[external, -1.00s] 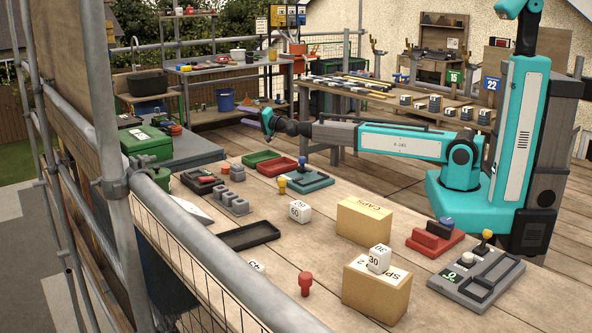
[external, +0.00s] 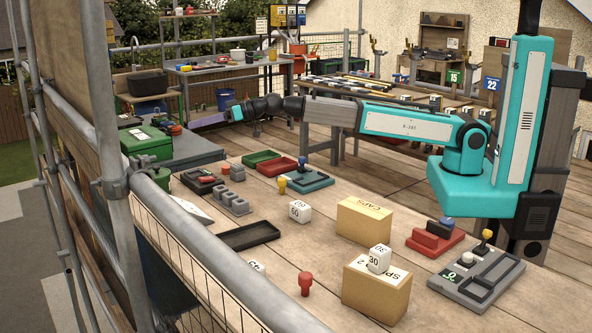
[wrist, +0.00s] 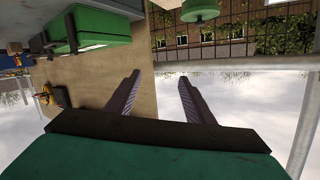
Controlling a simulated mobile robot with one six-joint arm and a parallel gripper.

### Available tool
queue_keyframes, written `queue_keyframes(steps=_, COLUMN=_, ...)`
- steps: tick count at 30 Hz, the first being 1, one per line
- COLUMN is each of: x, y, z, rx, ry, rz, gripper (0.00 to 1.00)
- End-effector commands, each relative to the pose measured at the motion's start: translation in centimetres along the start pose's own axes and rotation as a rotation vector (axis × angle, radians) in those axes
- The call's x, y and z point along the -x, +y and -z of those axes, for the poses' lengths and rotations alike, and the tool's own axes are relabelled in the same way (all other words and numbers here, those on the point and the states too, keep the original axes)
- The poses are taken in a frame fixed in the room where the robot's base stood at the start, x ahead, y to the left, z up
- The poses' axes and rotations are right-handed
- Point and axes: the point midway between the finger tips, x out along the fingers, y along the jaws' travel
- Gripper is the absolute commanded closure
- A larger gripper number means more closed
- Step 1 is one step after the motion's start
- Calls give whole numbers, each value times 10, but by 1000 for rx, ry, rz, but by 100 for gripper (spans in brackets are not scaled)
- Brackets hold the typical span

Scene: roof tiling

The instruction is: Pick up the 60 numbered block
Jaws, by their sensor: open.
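A white numbered block (external: 299,211) sits on the wooden table, left of the cardboard CAPS box. Its number is small and looks like 60. A second white block marked 30 (external: 379,258) rests on top of the front cardboard box. A third white block (external: 257,267) is partly hidden behind the scaffold rail, its number unclear. My gripper (external: 233,111) is raised over the far side of the table, well away from the blocks. In the wrist view my gripper's (wrist: 160,78) two dark fingers are apart with nothing between them; no block shows there.
The CAPS box (external: 364,220) and the front box (external: 377,290) stand beside the blocks. A black tray (external: 250,235), a red peg (external: 306,284) and a grey fixture (external: 478,276) lie nearby. A scaffold rail (external: 210,240) runs along the table's left side.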

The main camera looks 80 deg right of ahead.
Motion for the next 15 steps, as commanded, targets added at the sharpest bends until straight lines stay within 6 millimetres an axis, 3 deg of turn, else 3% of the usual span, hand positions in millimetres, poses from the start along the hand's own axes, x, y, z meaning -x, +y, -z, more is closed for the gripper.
queue_keyframes(steps=1, x=1, y=-24, z=-5, rx=76, ry=-52, rz=28, gripper=52)
queue_keyframes(steps=6, x=9, y=-85, z=-39, rx=344, ry=-223, rz=127, gripper=52)
queue_keyframes(steps=15, x=51, y=-174, z=-96, rx=816, ry=-487, rz=355, gripper=52)
